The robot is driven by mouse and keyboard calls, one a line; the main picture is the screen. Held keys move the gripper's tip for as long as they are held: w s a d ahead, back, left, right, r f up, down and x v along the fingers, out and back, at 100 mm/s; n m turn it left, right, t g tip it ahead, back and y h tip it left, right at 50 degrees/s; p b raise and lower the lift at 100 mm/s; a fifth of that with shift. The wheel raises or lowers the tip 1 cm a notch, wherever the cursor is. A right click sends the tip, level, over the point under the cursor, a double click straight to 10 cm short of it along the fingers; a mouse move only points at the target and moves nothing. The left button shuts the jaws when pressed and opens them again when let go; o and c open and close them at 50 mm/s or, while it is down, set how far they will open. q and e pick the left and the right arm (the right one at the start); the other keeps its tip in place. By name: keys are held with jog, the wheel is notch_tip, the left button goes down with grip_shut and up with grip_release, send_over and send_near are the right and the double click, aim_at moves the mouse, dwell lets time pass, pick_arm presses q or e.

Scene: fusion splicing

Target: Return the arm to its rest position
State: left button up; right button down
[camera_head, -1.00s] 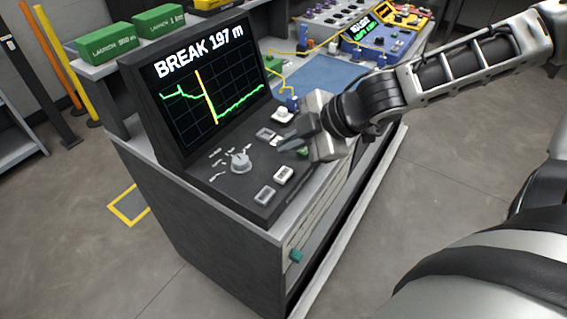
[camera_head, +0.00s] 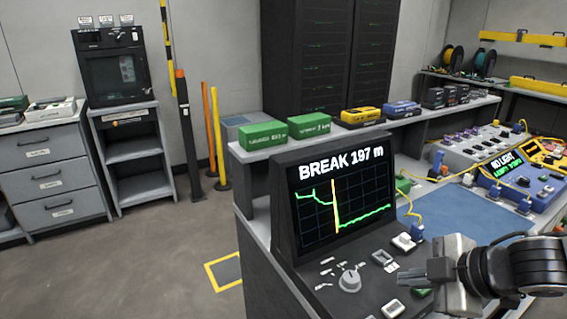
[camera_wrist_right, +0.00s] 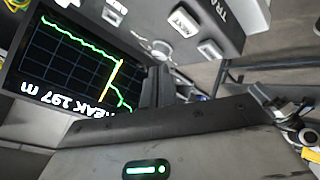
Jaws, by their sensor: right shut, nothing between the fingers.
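My right gripper (camera_head: 412,277) comes in from the right in the head view, over the sloped control panel of the tester. It is shut and holds nothing. In the right wrist view its shut fingers (camera_wrist_right: 158,88) stand in front of the panel. The tester's screen (camera_head: 340,205) reads "BREAK 197 m" above a green trace with a yellow line. The same screen (camera_wrist_right: 75,55) shows upside down in the wrist view. A grey knob (camera_head: 349,281) and several buttons sit left of and around the fingers. I cannot tell whether the fingers touch the panel. My left gripper is out of view.
Green boxes (camera_head: 263,135) and a yellow device (camera_head: 361,115) stand on the shelf behind the tester. A blue mat (camera_head: 437,212) and splicing instruments (camera_head: 515,165) lie to the right. Posts (camera_head: 217,150) and a cabinet (camera_head: 125,150) stand at the left. Floor there is clear.

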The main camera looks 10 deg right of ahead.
jog(key=s+d+f+m, duration=0.1)
jog(key=s+f+m+h, duration=0.1)
jog(key=f, duration=0.1)
jog(key=s+d+f+m, duration=0.1)
jog(key=f, duration=0.1)
jog(key=shift+s+d+f+h, duration=0.15)
jog(key=shift+s+d+h, duration=0.1)
jog(key=shift+d+h, duration=0.15)
jog(key=s+a+f+m+g+h, duration=0.1)
jog(key=s+a+f+m+g, duration=0.1)
jog(key=s+a+f+m, duration=0.4)
jog(key=s+a+f+m+g+h, duration=0.25)
jog(key=s+a+m, duration=0.2)
jog(key=s, duration=0.35)
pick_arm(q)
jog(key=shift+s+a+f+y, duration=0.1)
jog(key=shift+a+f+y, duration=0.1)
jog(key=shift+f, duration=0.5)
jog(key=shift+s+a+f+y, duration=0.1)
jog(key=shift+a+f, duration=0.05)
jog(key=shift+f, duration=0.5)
pick_arm(e)
jog(key=w+a+f+t+y, duration=0.3)
jog(key=w+a+f+t, duration=0.1)
jog(key=w+f+t, duration=0.2)
jog(key=shift+w+a+f+t, duration=0.15)
jog(key=shift+a+f+t, duration=0.1)
jog(key=shift+a+t, duration=0.25)
jog(key=shift+d+n, duration=0.1)
jog(key=shift+n, duration=0.15)
